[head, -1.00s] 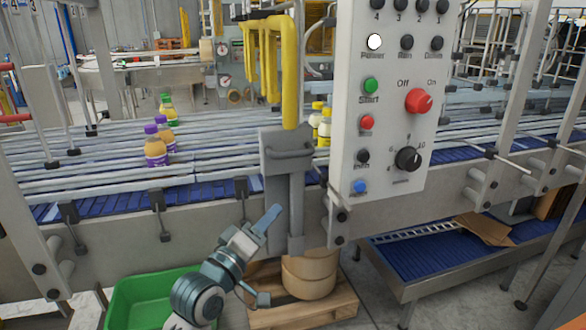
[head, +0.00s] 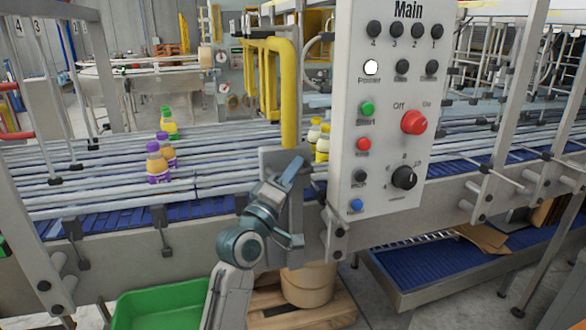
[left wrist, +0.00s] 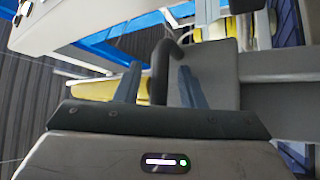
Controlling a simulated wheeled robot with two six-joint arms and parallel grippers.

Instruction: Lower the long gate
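The long gate seems to be the yellow pipe frame (head: 290,95) raised above the conveyor, with a grey plate (head: 268,162) at its lower end. The plate's handle is hidden behind my gripper in the head view. In the left wrist view a dark bent handle (left wrist: 160,80) stands between my fingers. My left gripper (head: 290,176) is at the plate, its fingers open on both sides of the handle, with gaps visible; I cannot tell whether either finger touches it. My right gripper is not in view.
A white control panel (head: 385,130) with buttons and knobs stands just right of the gate. Several bottles (head: 157,163) stand on the railed conveyor. A green bin (head: 150,300) and a round tan stack (head: 310,284) on a pallet are below.

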